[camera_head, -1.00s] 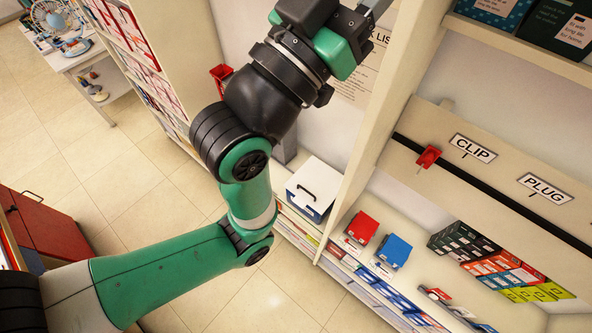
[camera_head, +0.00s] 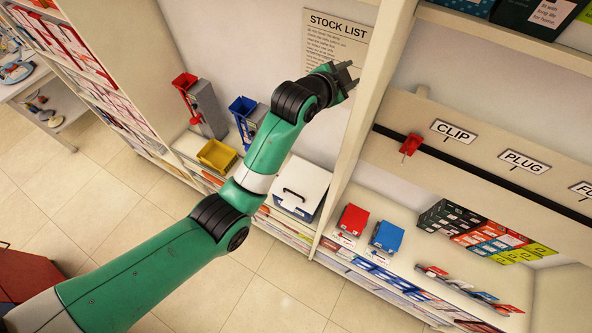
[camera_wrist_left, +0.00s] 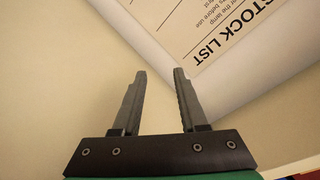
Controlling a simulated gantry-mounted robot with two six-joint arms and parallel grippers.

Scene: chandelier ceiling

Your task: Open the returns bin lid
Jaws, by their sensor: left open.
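A box-shaped bin with a white lid (camera_head: 303,180) and a dark handle on top stands on the low shelf. It has blue on its lower front. I take it for the returns bin; no label on it is readable. Its lid lies flat and looks shut. My left gripper (camera_head: 349,79) is up by the wall, above and to the right of the bin and not touching it. In the left wrist view, its two fingers (camera_wrist_left: 160,75) are apart with nothing between them, facing the wall and the stock list (camera_wrist_left: 215,35). My right gripper is not in view.
A yellow tray (camera_head: 217,156), a red holder (camera_head: 187,87) and a blue holder (camera_head: 243,107) stand left of the bin. An upright panel (camera_head: 362,130) separates it from the red box (camera_head: 352,219) and blue box (camera_head: 388,236). Open floor lies in front.

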